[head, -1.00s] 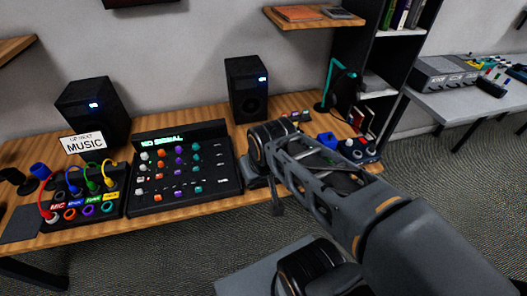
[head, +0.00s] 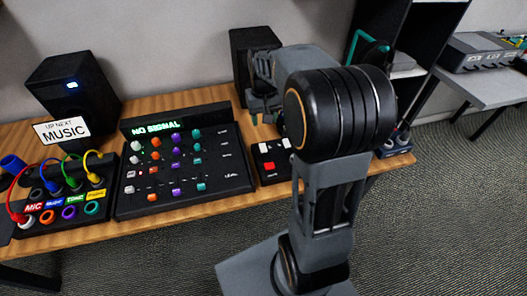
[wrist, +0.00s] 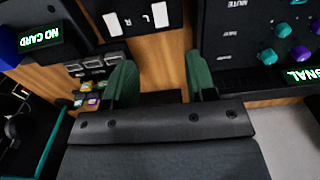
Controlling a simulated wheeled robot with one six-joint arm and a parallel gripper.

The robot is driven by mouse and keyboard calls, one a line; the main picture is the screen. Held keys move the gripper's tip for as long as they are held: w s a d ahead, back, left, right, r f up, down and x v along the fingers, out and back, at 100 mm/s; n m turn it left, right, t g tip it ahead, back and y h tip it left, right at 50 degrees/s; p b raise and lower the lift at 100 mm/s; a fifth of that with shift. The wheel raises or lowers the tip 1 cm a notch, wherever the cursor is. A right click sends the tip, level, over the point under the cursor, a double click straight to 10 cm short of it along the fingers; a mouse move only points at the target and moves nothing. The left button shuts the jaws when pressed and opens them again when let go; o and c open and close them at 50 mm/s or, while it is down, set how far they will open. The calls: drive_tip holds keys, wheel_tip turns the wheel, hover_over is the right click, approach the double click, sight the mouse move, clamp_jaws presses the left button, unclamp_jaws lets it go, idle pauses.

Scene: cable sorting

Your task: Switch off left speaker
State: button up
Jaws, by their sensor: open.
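The left speaker (head: 72,100) is a black box at the back left of the table; its small blue-white light is lit. A small black switch box (head: 257,172) with white switches and a red button sits right of the mixer. In the wrist view the switch box (wrist: 152,42) shows at the top, with two white switches and the letters L and R. My gripper (wrist: 161,82) is open and empty, its green fingers spread just short of the box in that picture. In the head view my gripper (head: 264,108) is above and behind the box, partly hidden by my arm.
The mixer (head: 215,190) with its NO SIGNAL display stands close left of the switch box. The right speaker (head: 246,45) is behind my gripper. A patch bay with coloured cables (head: 62,212) and a MUSIC sign (head: 63,130) are further left. A NO CARD display (wrist: 40,38) shows in the wrist view.

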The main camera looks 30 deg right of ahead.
sight(264, 150)
wheel_tip(264, 150, down, 14)
drive_tip(key=shift+w+d+f+b, duration=0.1)
drive_tip(key=shift+w+b, duration=0.05)
drive_tip(key=shift+b, duration=0.6)
